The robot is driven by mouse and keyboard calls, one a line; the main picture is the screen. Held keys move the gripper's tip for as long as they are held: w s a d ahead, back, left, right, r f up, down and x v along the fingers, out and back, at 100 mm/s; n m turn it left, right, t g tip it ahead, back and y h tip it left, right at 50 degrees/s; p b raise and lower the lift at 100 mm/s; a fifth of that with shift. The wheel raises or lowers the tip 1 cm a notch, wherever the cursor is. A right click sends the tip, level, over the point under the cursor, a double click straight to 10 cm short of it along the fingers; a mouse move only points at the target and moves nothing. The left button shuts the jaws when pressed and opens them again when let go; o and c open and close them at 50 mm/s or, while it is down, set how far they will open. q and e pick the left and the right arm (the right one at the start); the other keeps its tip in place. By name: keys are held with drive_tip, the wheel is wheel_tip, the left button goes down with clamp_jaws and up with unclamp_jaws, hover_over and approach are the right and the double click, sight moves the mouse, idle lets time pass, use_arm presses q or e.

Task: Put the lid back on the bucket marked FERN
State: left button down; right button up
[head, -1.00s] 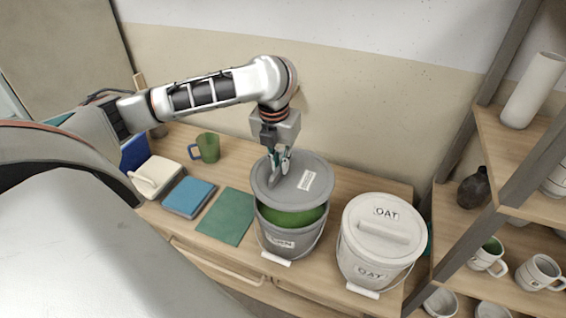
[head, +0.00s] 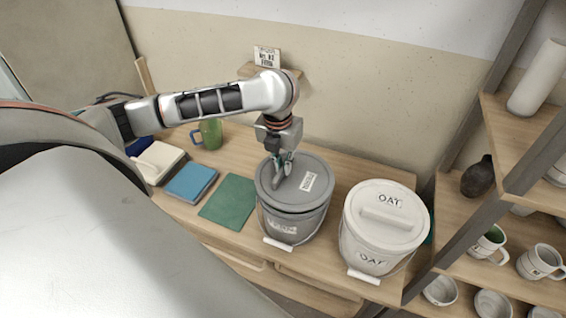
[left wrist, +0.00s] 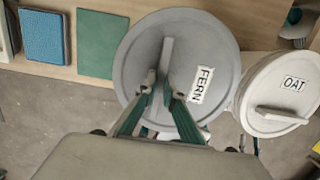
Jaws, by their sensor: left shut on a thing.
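The grey FERN lid (head: 312,171) sits over the mouth of the grey FERN bucket (head: 290,229), with only a thin dark line between lid and rim in the head view. I cannot tell whether it is fully seated. My left gripper (head: 283,165) is shut on the lid's bar handle. In the left wrist view the gripper (left wrist: 163,92) grips the handle and the lid (left wrist: 140,55) shows its FERN label, hiding most of the bucket. My right gripper is not in view.
The white OAT bucket (head: 372,247), with its lid (head: 392,228) on, stands close to the right. Shelves with mugs (head: 541,262) stand at the far right.

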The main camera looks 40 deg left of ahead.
use_arm(q)
drive_tip(key=shift+r, duration=0.1)
idle(0.7)
drive_tip(key=shift+f, duration=0.9)
idle(1.8)
drive_tip(key=c, duration=1.6)
unclamp_jaws()
drive_tip(key=shift+r, duration=3.5)
